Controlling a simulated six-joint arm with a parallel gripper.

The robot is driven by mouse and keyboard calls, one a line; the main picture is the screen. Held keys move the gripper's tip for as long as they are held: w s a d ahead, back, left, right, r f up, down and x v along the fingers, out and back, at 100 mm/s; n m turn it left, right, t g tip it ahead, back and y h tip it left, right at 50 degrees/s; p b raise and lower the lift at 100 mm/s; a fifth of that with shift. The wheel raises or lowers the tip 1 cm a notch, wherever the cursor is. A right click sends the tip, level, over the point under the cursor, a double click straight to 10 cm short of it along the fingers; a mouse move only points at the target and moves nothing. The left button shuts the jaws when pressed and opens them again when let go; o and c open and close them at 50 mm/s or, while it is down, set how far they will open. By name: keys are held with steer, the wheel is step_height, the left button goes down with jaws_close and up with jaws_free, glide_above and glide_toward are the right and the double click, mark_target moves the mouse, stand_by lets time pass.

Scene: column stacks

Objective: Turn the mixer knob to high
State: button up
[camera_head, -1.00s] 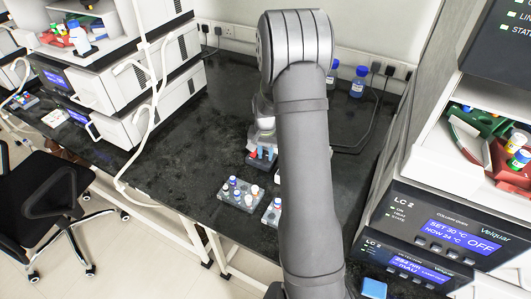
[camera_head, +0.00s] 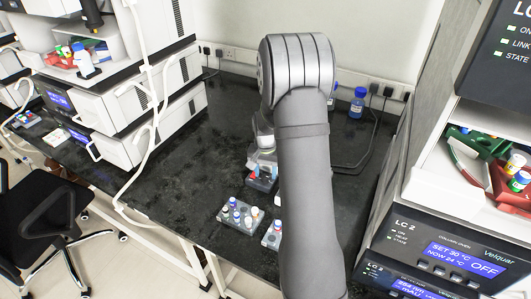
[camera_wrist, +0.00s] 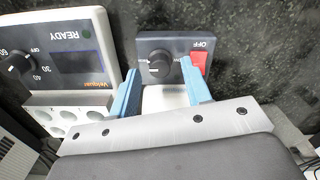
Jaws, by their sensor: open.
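The mixer (camera_wrist: 179,44) is a small dark-grey box at the top middle of the wrist view, with a white part below it. Its round black knob (camera_wrist: 160,65) has a light pointer mark toward the lower left of the picture. A red switch (camera_wrist: 200,63) sits right of the knob, with OFF printed upside down above. My gripper (camera_wrist: 158,66) is open, its two blue fingers on either side of the knob in the picture. I cannot tell whether they touch it. In the head view my arm hides much of that spot.
A white unit (camera_wrist: 100,50) with a READY display and its own knob (camera_wrist: 14,66) stands close left in the wrist view. In the head view, a vial rack (camera_head: 240,217) stands on the black bench (camera_head: 150,135), blue-capped bottles behind. Instruments (camera_head: 430,235) flank the right.

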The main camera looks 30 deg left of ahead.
mark_target(265, 176)
step_height(265, 176, up, 16)
stand_by(0.3)
stand_by(0.4)
step_height(265, 176, down, 17)
steer(key=shift+f, duration=0.2)
stand_by(0.4)
steer(key=shift+r, duration=0.1)
steer(key=n, duration=0.3)
steer(key=shift+n, duration=0.4)
steer(key=n, duration=0.4)
steer(key=shift+n, duration=0.4)
steer(key=n, duration=0.4)
steer(key=shift+n, duration=2.3)
